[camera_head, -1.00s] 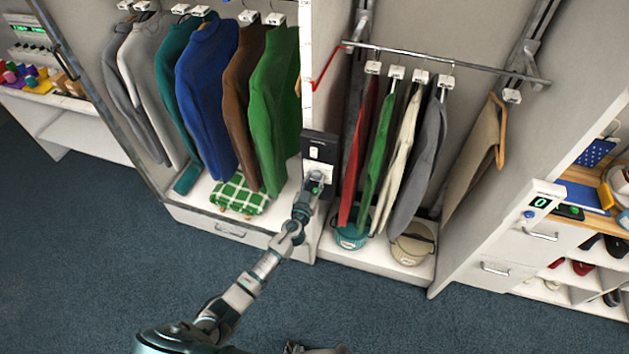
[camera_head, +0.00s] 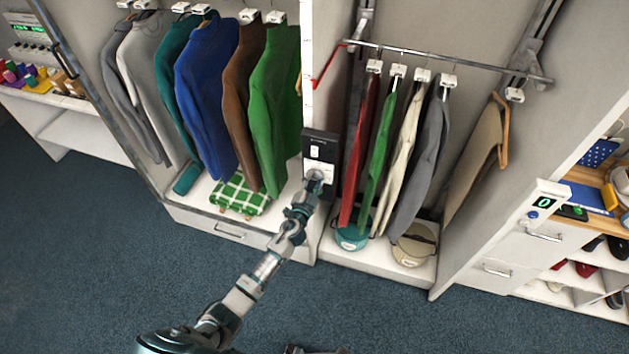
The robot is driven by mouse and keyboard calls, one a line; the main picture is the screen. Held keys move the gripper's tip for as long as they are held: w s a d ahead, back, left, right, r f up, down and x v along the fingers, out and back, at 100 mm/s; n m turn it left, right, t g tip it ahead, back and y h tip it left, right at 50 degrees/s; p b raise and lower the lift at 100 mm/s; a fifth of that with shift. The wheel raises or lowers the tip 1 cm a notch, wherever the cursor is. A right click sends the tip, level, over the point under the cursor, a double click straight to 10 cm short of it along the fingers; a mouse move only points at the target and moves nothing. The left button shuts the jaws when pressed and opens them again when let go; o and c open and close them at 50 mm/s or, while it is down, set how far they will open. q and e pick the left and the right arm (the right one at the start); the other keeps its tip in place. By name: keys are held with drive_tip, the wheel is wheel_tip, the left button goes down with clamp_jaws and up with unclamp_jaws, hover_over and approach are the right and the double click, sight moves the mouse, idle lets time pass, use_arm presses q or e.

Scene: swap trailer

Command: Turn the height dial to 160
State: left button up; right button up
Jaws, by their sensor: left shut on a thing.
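A black control box (camera_head: 321,142) with a white face is fixed to the upright panel between the two wardrobe bays. My left gripper (camera_head: 316,183) is at the lower part of this box, shut on what appears to be the height dial. The gripper hides the dial, and its setting cannot be read. A vertical scale strip (camera_head: 307,60) with a red pointer (camera_head: 328,68) beside it runs up the panel above the box. My right gripper is not in view.
A clothes rail (camera_head: 445,61) with several hanging garments is in the right bay. A teal pot-like item (camera_head: 351,238) and a beige one (camera_head: 413,246) stand below. Sweaters (camera_head: 207,90) hang in the left bay. The floor (camera_head: 90,250) is clear.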

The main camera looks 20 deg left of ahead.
use_arm(q)
drive_tip(key=m, duration=0.3)
drive_tip(key=shift+m, duration=0.4)
drive_tip(key=m, duration=0.3)
drive_tip(key=shift+m, duration=0.3)
drive_tip(key=m, duration=0.3)
drive_tip(key=shift+f+m+p, duration=0.1)
drive_tip(key=shift+m+p, duration=0.25)
drive_tip(key=shift+m, duration=0.05)
drive_tip(key=m+p, duration=0.1)
drive_tip(key=m, duration=0.3)
drive_tip(key=shift+s, duration=0.1)
drive_tip(key=m+p, duration=0.1)
drive_tip(key=m, duration=0.4)
drive_tip(key=shift+d+m, duration=0.15)
drive_tip(key=shift+m, duration=0.25)
drive_tip(key=m+p, duration=0.2)
drive_tip(key=m, duration=0.3)
drive_tip(key=shift+f+m, duration=0.1)
drive_tip(key=shift+m, duration=0.3)
drive_tip(key=shift+p, duration=0.3)
